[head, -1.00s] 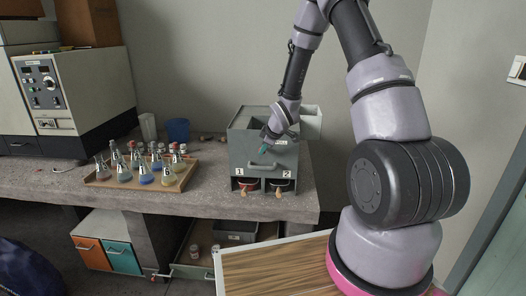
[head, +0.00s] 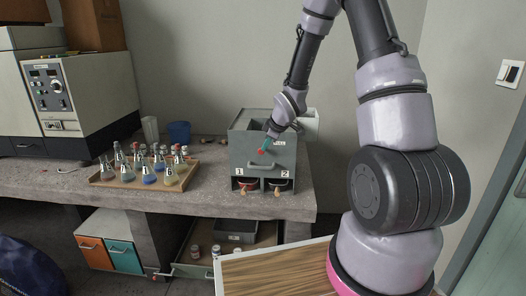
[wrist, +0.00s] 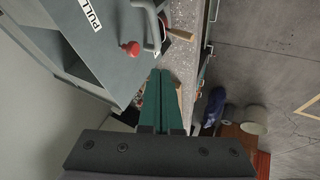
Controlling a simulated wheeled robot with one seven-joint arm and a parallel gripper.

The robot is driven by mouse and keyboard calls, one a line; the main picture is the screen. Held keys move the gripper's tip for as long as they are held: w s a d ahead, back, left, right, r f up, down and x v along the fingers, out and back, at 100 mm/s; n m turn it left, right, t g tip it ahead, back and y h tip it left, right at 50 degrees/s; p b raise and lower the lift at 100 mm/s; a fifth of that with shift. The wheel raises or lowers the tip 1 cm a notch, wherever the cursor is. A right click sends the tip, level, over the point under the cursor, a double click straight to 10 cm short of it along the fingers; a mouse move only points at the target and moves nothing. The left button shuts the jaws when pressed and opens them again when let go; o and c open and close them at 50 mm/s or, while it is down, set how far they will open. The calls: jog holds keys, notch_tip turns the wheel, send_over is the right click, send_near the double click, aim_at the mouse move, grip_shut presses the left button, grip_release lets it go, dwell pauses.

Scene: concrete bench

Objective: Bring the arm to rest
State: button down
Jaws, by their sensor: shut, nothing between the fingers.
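My gripper (head: 266,146) is in front of the upper part of a grey metal box (head: 284,151) on the bench. In the wrist view its two green fingers (wrist: 161,88) lie together with nothing between them. The fingers look apart from the box there. My arm reaches down to the bench from the upper right of the head view.
A wooden tray (head: 105,184) of several flasks stands left of the box. A large instrument (head: 75,95) fills the left end.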

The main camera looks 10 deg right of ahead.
jog(key=s+d+r+m+h, duration=0.1)
jog(key=s+d+r+m, duration=0.2)
jog(key=r, duration=0.4)
jog(key=s+d+r+m+h, duration=0.1)
jog(key=s+r+m, duration=0.2)
jog(key=s+r, duration=0.3)
jog(key=s+d+r+m, duration=0.15)
jog(key=s+r, duration=0.25)
jog(key=r, duration=0.4)
jog(key=s+a+r+m+y, duration=0.1)
jog(key=s+r+m, duration=0.3)
jog(key=s, duration=0.5)
jog(key=s+a+r+m, duration=0.1)
jog(key=s+r+m, duration=0.4)
jog(key=s, duration=0.4)
jog(key=shift+a+r+y, duration=0.25)
jog(key=shift+r+y, duration=0.05)
jog(key=shift+y, duration=0.1)
